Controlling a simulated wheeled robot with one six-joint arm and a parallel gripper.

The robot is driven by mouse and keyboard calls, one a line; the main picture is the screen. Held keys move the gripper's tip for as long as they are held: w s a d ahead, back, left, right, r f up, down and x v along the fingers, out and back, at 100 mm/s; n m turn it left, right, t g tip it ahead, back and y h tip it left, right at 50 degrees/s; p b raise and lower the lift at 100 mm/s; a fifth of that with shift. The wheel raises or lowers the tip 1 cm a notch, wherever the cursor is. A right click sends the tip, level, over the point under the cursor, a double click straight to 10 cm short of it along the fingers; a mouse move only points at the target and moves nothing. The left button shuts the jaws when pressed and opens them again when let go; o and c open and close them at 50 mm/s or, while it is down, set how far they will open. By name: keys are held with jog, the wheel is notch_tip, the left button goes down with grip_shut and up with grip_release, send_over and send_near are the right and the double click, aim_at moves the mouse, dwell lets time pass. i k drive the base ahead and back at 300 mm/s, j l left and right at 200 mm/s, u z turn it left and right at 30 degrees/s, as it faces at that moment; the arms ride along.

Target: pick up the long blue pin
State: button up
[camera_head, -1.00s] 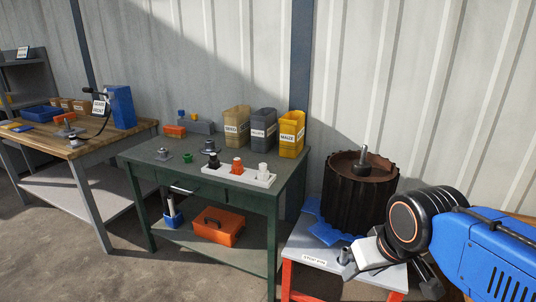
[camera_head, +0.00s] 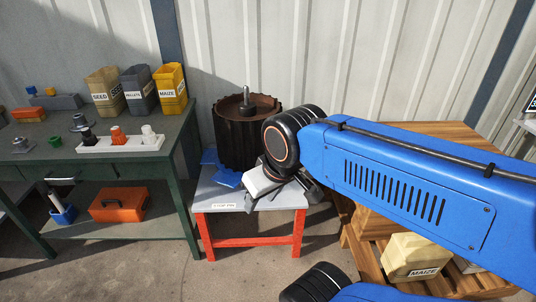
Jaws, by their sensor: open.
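My gripper (camera_head: 300,187) hangs over the right part of a small red-legged table, far to the right of those pieces. Its jaws are open, and its fingers are partly hidden behind my blue arm and wrist. I see nothing held in it.
A wooden stand (camera_head: 440,136) is at the right.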

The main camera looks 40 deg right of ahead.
aim_at(32, 89)
jog(key=z, duration=0.5)
jog(key=i+j, duration=0.1)
jog(key=j, duration=0.4)
jog(key=i+j, duration=0.1)
jog(key=j, duration=0.35)
jog(key=i+j, duration=0.1)
jog(key=j, duration=0.4)
jog(key=i+j, duration=0.1)
jog(key=j, duration=0.4)
jog(key=i+j, duration=0.1)
jog(key=j, duration=0.35)
jog(key=i+j, duration=0.1)
jog(key=j, duration=0.4)
jog(key=i+j, duration=0.1)
jog(key=j, duration=0.35)
jog(key=z, duration=0.05)
